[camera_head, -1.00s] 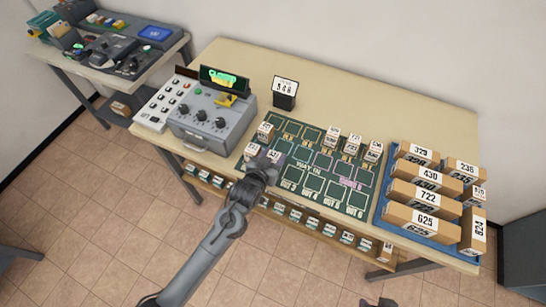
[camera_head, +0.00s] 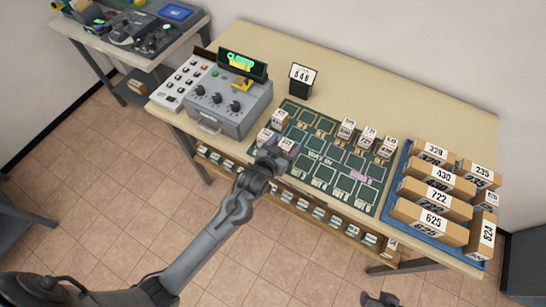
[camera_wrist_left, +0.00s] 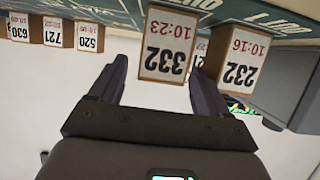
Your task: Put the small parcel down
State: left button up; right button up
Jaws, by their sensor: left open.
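The small parcel marked 332 (camera_wrist_left: 163,45) stands at the edge of the green marked board (camera_head: 323,156). In the left wrist view, which is upside down, it lies between and beyond the two spread fingers of my left gripper (camera_wrist_left: 160,90). The gripper is open, and I cannot tell if a finger touches the parcel. The same parcel shows in the head view (camera_head: 287,144), just past my left gripper (camera_head: 270,157). A parcel marked 232 (camera_wrist_left: 238,60) stands close beside it. My right gripper (camera_head: 380,299) only partly shows at the bottom edge; its jaws are unclear.
Several small parcels (camera_head: 366,137) stand along the board's back right. A blue tray (camera_head: 398,231) of larger boxes is at the right. A grey control machine (camera_head: 230,105) stands at the left, and a number sign (camera_head: 302,77) behind the board. The board's middle squares are clear.

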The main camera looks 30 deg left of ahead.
pick_arm(q)
jog(key=s+a+g, duration=0.1)
jog(key=s+g, duration=0.2)
jog(key=s, duration=0.7)
jog(key=s+a+m+g, duration=0.1)
jog(key=s+a+g, duration=0.1)
jog(key=s, duration=0.7)
jog(key=s+a+g+p, duration=0.1)
jog(key=s+g, duration=0.4)
jog(key=s, duration=0.5)
jog(key=shift+s+a+r+y, duration=0.25)
jog(key=shift+s+a+y, duration=0.05)
jog(key=shift+s+a, duration=0.05)
jog(key=shift+r, duration=0.15)
